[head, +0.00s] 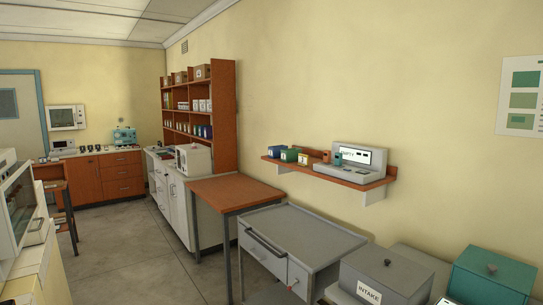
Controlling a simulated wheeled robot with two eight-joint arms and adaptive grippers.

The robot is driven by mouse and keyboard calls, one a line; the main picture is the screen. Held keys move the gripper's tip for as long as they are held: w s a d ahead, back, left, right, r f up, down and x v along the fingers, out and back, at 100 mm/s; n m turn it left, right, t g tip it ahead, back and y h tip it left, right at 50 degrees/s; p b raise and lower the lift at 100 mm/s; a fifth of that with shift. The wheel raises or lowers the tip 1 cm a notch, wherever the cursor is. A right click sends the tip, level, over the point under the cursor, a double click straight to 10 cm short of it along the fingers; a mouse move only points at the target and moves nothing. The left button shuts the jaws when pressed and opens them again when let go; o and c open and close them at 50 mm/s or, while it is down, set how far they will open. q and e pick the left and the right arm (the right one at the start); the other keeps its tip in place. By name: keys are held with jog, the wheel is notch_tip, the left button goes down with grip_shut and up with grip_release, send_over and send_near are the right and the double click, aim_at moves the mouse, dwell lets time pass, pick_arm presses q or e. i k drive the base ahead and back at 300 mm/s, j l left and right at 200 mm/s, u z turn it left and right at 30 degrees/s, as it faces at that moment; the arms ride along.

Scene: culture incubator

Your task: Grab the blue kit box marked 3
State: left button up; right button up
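A small blue box (275,151) sits at the left end of the wall shelf (345,178), beside a green box (290,154). The blue box has a pale label, but any number on it is too small to read. More small blue items (205,131) stand on a lower level of the tall brown shelving unit (224,115) further back; their marks cannot be read either. Neither of my grippers is in view.
A grey device (360,158) stands on the wall shelf. Below are a grey cart (290,235), a brown-topped table (237,191), a grey lidded box (387,272) marked INTAKE and a teal lidded box (492,275). The floor (140,262) at left centre is clear.

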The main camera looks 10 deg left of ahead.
aim_at(274, 152)
jog(key=i+j+u, duration=0.25)
jog(key=i+u, duration=0.15)
jog(key=i, duration=0.25)
jog(key=i+u, duration=0.45)
jog(key=i, duration=0.2)
jog(key=i+l+u, duration=0.2)
jog(key=i+u, duration=0.2)
jog(key=i, duration=0.25)
jog(key=i+z, duration=0.1)
jog(key=i, duration=0.6)
jog(key=i+j+z, duration=0.1)
jog(key=i, duration=0.6)
jog(key=i+z, duration=0.25)
jog(key=z, duration=0.2)
jog(key=i+j+z, duration=0.1)
jog(key=i+z, duration=0.15)
jog(key=z, duration=0.15)
jog(key=i+j+z, duration=0.15)
jog(key=z, duration=0.3)
